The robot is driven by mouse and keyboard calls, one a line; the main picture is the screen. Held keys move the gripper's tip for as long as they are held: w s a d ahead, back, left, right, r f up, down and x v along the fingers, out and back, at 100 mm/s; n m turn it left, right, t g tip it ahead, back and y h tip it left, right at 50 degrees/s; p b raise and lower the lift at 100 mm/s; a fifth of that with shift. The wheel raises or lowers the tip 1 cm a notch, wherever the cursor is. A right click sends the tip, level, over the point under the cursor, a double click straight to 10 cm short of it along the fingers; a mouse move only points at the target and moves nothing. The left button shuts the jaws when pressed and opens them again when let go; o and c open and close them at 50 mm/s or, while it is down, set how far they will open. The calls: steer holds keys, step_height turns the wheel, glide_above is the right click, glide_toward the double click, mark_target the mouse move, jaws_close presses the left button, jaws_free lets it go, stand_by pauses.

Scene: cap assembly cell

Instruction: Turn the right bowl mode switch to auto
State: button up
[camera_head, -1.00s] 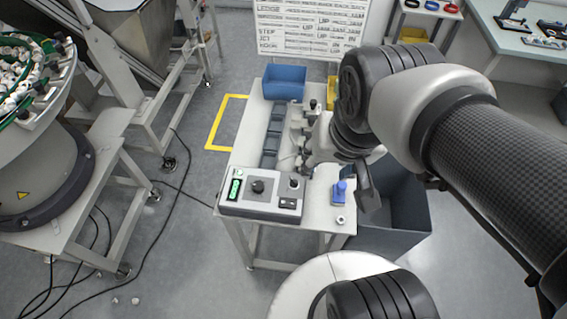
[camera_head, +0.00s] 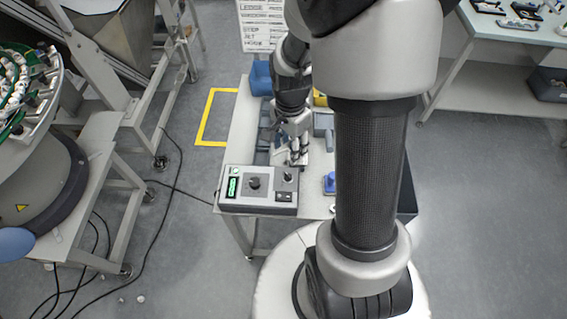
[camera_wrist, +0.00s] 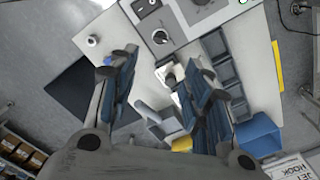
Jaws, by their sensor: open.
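A grey control box (camera_head: 230,207) sits on the front of the white table, with a green-lit display at its left. It has a large black knob (camera_head: 253,183), a small black knob switch (camera_head: 288,177) at upper right and a rocker switch (camera_head: 284,197) below that. I cannot read the labels or tell the small switch's setting. In the wrist view the box is at the top, with the small switch (camera_wrist: 160,37) near the gap between my fingers. My gripper (camera_head: 297,160) is open and empty, pointing down just behind the box, apart from the switch.
A blue block (camera_head: 329,182) stands right of the box. A dark bin (camera_head: 407,203) stands right of the table. A bowl feeder (camera_head: 40,180) is at left.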

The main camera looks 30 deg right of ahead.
mark_target(288, 175)
step_height(288, 175, down, 15)
steer(key=b, duration=0.3)
steer(key=shift+r+b, duration=0.2)
steer(key=shift+b, duration=0.15)
steer(key=shift+c, duration=0.5)
jaws_close()
